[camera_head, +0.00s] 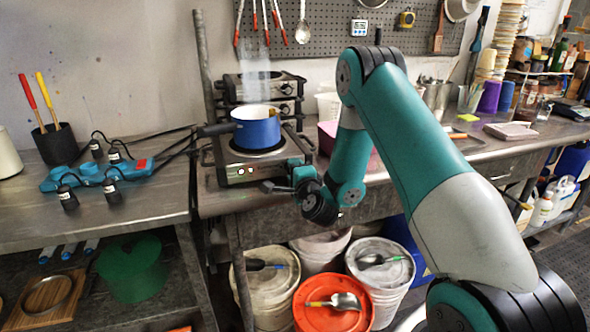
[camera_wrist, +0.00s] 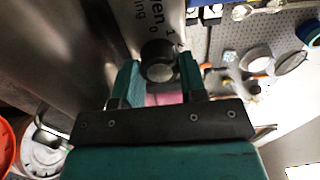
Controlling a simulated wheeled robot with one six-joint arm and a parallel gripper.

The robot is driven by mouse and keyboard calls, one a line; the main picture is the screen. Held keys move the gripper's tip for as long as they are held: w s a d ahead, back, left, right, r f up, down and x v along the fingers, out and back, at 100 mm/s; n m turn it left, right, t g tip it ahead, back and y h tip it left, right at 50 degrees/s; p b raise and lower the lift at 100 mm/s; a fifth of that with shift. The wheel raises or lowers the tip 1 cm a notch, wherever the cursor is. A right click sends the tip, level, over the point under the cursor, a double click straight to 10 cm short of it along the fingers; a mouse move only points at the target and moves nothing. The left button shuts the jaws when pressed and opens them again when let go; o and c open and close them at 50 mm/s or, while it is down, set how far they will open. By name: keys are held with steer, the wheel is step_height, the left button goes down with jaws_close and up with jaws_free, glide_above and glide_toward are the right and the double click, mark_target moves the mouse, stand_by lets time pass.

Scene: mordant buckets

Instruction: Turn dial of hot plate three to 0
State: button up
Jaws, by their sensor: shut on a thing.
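The front hot plate (camera_head: 240,170) is a black and steel unit at the bench's front edge. A blue pot (camera_head: 257,130) sits on it, with faint steam above. Small lights show on its front panel. My gripper (camera_head: 285,182) is at the right part of that panel and hides the dial in the head view. In the wrist view, the round dark dial (camera_wrist: 158,62) sits between the two teal fingers of my gripper (camera_wrist: 158,76), which are shut on it. Printed marks, seemingly 0 and 1, show beside the dial. Its exact setting is unclear.
More hot plates (camera_head: 262,86) stand behind the pot. A blue power strip (camera_head: 100,178) with plugs lies on the left bench. Lidded buckets, one with an orange lid (camera_head: 335,318), stand below. A pink tub (camera_head: 327,138) stands right of the hot plate.

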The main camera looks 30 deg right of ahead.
steer(key=n+p, duration=0.2)
steer(key=n, duration=0.3)
steer(key=shift+r+n, duration=0.1)
steer(key=shift+n, duration=0.2)
steer(key=n+p, duration=0.2)
steer(key=n, duration=0.3)
steer(key=shift+p, duration=0.3)
steer(key=o, duration=0.9)
